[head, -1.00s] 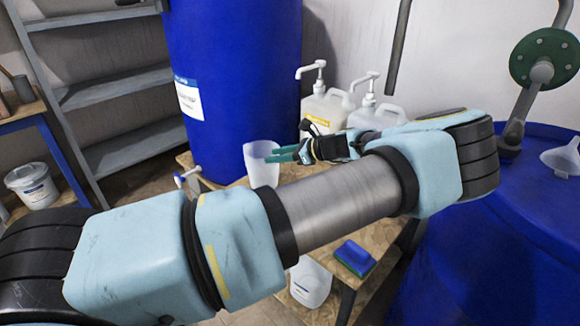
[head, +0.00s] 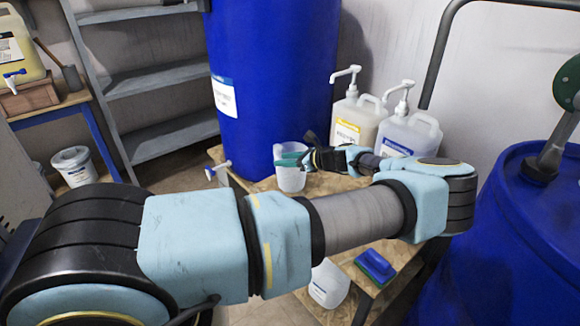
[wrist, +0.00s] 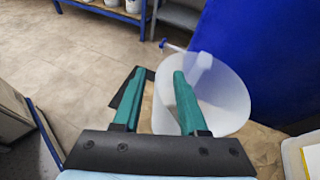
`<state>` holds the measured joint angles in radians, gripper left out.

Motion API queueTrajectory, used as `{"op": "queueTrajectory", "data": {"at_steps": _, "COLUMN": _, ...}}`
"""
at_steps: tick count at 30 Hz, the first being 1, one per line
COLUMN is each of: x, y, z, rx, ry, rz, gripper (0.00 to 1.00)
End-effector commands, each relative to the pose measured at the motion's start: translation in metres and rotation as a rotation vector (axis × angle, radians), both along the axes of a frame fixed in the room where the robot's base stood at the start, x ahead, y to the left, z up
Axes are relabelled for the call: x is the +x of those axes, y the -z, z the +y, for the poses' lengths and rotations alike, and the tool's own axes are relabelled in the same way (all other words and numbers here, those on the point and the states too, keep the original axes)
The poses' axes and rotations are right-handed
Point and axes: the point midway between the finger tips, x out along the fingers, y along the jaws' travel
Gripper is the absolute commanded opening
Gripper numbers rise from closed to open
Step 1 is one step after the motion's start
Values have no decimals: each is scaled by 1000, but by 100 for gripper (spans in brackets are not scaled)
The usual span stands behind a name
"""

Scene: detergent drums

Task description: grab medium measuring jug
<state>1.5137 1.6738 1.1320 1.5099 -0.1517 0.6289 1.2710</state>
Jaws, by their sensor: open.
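The measuring jug (head: 291,180) is a translucent white, open-topped jug on the wooden bench beside the blue drum. In the wrist view the jug (wrist: 232,105) is at centre right, its mouth facing the camera. My gripper (head: 284,161) is at the jug's rim in the head view, its green fingers crossing the upper part of the jug. In the wrist view my gripper (wrist: 157,76) is open. The right finger overlaps the jug's mouth and the left finger is outside, with the jug's left edge between them. I cannot tell whether either finger touches it.
The tall blue drum (head: 270,85) with a tap (head: 216,172) stands close behind the jug. Two pump canisters, one cream (head: 355,128) and one white (head: 408,135), stand right of my gripper. A blue-green sponge (head: 375,266) lies lower down. Another blue drum (head: 500,240) is at right.

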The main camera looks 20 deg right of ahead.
Motion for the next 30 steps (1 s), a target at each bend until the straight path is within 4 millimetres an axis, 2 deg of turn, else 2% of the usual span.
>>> {"op": "queueTrajectory", "data": {"at_steps": 7, "x": 1, "y": 1, "z": 1, "rx": -2, "ry": 1, "rz": 0, "gripper": 42}}
{"op": "queueTrajectory", "data": {"at_steps": 18, "x": 1, "y": 1, "z": 1, "rx": -1, "ry": 0, "rz": 0, "gripper": 0}}
{"op": "queueTrajectory", "data": {"at_steps": 30, "x": 1, "y": 1, "z": 1, "rx": -1, "ry": 0, "rz": 1, "gripper": 0}}
